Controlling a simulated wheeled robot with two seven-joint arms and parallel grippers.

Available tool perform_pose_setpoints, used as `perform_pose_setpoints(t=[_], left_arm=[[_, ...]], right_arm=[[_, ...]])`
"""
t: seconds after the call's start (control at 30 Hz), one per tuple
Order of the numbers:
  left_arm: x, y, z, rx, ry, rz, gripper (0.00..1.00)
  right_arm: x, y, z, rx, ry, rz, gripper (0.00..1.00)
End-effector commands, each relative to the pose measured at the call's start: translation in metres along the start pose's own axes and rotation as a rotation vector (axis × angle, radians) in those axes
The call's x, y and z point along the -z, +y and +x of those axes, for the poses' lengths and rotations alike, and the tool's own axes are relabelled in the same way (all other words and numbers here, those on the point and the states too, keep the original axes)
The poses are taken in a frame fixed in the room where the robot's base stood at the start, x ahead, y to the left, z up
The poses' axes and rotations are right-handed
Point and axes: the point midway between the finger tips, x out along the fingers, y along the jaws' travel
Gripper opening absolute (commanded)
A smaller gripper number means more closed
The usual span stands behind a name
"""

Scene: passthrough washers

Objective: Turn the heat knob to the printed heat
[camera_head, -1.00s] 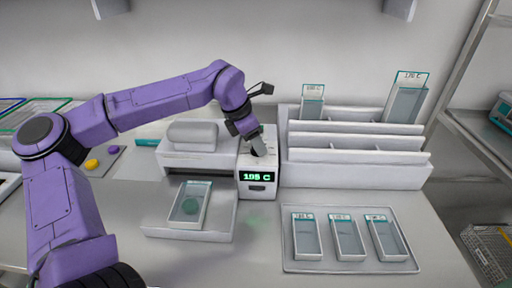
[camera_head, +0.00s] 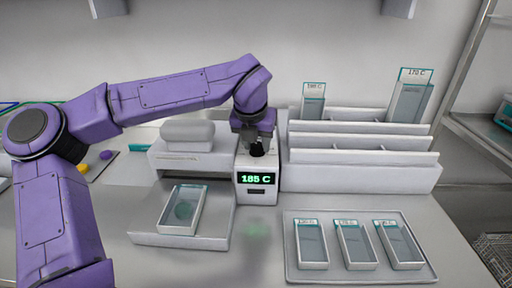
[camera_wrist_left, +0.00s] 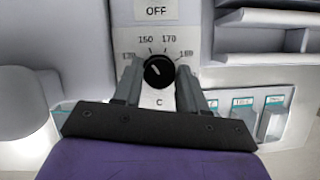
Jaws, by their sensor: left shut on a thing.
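The heat knob (camera_wrist_left: 159,72) is round and black with a small white mark, on a white panel with a printed dial in the left wrist view. The mark points up and left, near the 150 side. My left gripper (camera_wrist_left: 160,88) has one finger on each side of the knob and is shut on it. In the head view my left gripper (camera_head: 256,150) points down onto the heater unit (camera_head: 257,194), hiding most of the knob. The unit's green display (camera_head: 257,178) reads 185 C. My right gripper is out of view.
A press with a white tray (camera_head: 150,238) holding a clear case with a green disc (camera_head: 184,210) stands left. A white rack (camera_head: 360,178) right holds upright cases; one label reads 170 C (camera_head: 415,73). Several labelled cases lie on a front tray (camera_head: 330,272).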

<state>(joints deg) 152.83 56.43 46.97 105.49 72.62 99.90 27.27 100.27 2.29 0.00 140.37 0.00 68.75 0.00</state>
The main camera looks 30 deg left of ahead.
Motion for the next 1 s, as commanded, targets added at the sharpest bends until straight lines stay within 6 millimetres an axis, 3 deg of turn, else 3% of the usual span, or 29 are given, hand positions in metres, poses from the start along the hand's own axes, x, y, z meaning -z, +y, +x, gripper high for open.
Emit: perform_pose_setpoints(t=[0.5, 1.0], left_arm=[[0.002, -0.002, 0.004, -0.146, 0.008, -0.343, 0.11], [0.002, -0.003, 0.003, -0.184, 0.011, -0.431, 0.11]], right_arm=[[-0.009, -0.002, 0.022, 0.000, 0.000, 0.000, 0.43], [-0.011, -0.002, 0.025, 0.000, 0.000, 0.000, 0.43]])
